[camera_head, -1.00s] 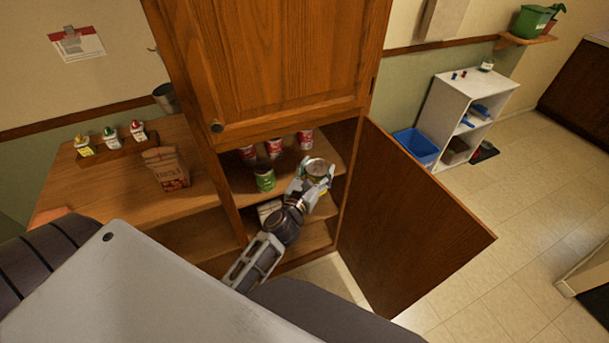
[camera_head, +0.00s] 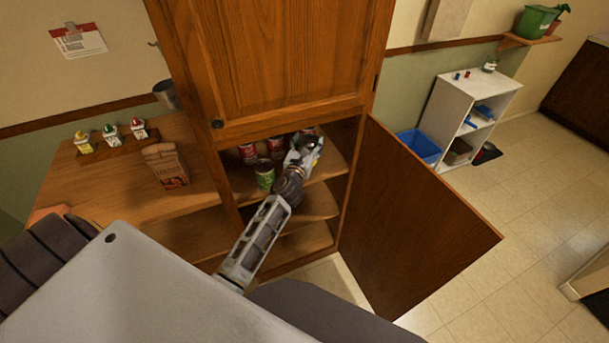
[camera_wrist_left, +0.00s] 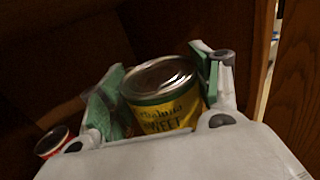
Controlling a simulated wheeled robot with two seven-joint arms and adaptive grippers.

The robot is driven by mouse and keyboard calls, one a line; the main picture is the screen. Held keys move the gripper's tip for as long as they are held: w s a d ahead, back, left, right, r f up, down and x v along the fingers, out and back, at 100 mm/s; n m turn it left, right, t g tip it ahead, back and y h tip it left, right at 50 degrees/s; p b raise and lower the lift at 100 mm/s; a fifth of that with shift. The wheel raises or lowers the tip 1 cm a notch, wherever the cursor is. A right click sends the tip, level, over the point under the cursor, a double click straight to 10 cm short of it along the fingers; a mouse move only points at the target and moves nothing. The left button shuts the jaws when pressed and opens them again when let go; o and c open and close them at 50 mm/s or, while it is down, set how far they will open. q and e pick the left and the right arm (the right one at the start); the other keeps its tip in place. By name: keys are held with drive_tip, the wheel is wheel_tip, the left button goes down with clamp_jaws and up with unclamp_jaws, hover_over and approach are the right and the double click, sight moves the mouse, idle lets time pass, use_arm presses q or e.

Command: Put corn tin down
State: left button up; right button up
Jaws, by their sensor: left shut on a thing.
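The corn tin (camera_wrist_left: 160,98) has a yellow and green label and a bare metal lid. In the left wrist view it stands between the green-padded fingers of my left gripper (camera_wrist_left: 158,88), which is shut on it. In the head view my left gripper (camera_head: 305,152) reaches into the open cupboard, over the upper shelf (camera_head: 330,165). There the tin is mostly hidden by the gripper, with only a little yellow showing. I cannot tell whether the tin touches the shelf. My right gripper is not in view.
A green tin (camera_head: 265,175) stands at the shelf front, left of my gripper. Red tins (camera_head: 276,147) stand behind it; one red tin (camera_wrist_left: 53,141) shows in the wrist view. The cupboard door (camera_head: 410,225) hangs open at right.

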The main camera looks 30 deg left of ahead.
sight(304, 136)
use_arm(q)
drive_tip(key=shift+w+a+r+n+y, duration=0.15)
drive_tip(key=shift+w+a+n+y, duration=0.15)
drive_tip(key=shift+w+a, duration=1.1)
drive_tip(key=shift+w, duration=0.05)
drive_tip(key=shift+b, duration=0.3)
